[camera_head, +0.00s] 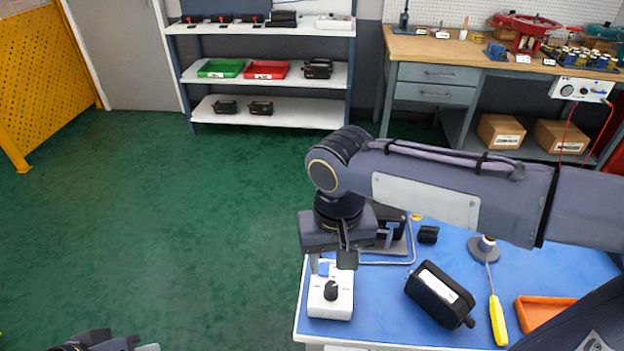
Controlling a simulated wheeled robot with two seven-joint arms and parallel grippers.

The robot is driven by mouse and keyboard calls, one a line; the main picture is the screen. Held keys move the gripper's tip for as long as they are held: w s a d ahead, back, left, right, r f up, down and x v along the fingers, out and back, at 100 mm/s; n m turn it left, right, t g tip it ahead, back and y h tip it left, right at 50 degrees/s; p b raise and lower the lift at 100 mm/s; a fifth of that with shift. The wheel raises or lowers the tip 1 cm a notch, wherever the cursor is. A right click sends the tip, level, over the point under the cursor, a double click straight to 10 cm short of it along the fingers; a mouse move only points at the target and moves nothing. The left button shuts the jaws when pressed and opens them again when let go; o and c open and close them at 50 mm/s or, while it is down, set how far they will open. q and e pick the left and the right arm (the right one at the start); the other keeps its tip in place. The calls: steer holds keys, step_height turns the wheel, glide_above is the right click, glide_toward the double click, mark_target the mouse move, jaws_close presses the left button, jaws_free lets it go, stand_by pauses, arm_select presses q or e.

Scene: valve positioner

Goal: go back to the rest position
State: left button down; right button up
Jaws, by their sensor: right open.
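My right arm reaches in from the right across the blue-topped bench (385,309). My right gripper (348,258) points down over the bench's left part, just above a white box with a black knob (331,291). It is open, and nothing shows held in it; whether it touches the box is unclear. Behind it, a metal stand (398,246) with a dark part is partly hidden by the gripper. My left gripper (104,343) only shows in part at the bottom left edge, above the green floor; its fingers are cut off.
On the bench lie a black housing (440,294), a small black block (428,234), a yellow-handled screwdriver (497,318) and an orange tray (541,309). Shelves (267,75) and a workbench (436,47) stand behind. A yellow mesh fence (40,75) is at left. The green floor between is clear.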

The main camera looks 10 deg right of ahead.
steer(key=shift+s+d+r, duration=0.1)
steer(key=shift+d+r, duration=0.05)
steer(key=shift+d, duration=0.1)
steer(key=s+d+r+m+t+y+p, duration=0.1)
steer(key=s+d+t+p, duration=0.4)
steer(key=s+d, duration=0.5)
steer(key=shift+d+r+m+t+y+p, duration=0.25)
steer(key=shift+r+y+p, duration=0.35)
steer(key=shift+y, duration=0.8)
steer(key=shift+r, duration=0.15)
